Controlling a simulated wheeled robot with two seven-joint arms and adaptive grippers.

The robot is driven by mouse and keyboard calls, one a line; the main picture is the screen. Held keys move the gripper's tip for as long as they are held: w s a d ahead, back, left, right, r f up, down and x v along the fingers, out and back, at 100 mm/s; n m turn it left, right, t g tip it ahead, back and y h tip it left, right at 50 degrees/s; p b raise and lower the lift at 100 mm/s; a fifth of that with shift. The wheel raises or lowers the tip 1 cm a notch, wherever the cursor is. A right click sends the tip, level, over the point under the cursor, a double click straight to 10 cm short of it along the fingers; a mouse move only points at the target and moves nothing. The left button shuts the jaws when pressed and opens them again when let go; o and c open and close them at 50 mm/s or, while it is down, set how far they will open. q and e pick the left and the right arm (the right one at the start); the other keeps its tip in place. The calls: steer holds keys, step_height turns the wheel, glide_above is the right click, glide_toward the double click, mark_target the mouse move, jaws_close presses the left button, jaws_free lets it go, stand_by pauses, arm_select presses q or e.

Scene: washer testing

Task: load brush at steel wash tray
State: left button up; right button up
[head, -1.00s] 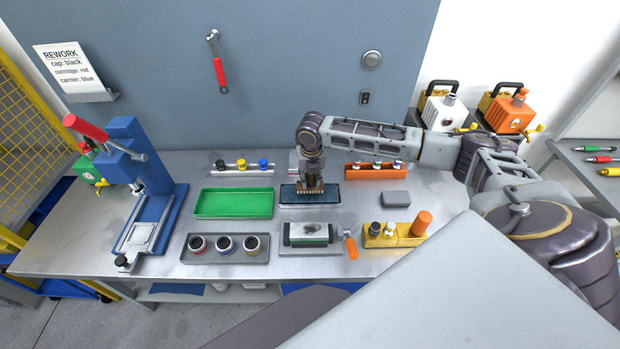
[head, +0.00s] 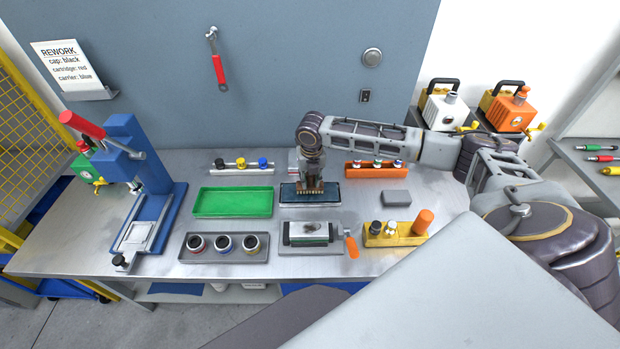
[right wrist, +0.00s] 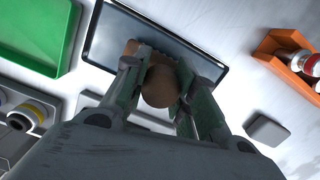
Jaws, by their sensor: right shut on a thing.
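The steel wash tray (head: 331,195) is a dark, shallow rectangular tray near the middle of the bench. It also shows at the top of the right wrist view (right wrist: 100,38). My right gripper (head: 310,181) points down over the tray. It is shut on the brush, whose tan lower part (head: 311,192) shows at the tray in the head view. In the right wrist view the brush's rounded brown handle (right wrist: 160,88) sits between the two fingers. Whether the bristles touch the tray floor cannot be told. My left gripper is not in view.
A green tray (head: 233,202) lies left of the wash tray. An orange rack (head: 374,172) and a grey block (head: 396,198) are to the right. A vise-like fixture (head: 311,233), a yellow block (head: 396,240) and a cup tray (head: 224,255) stand in front. A blue press (head: 145,190) is far left.

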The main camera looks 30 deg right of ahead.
steer(key=shift+f, duration=0.5)
stand_by(1.0)
steer(key=shift+s+f+p, duration=0.2)
steer(key=shift+f+p, duration=0.05)
steer(key=shift+p, duration=0.25)
stand_by(3.8)
steer(key=shift+w+r+p, duration=0.15)
steer(key=shift+r+p, duration=1.3)
steer(key=shift+p, duration=0.1)
steer(key=shift+r, duration=2.25)
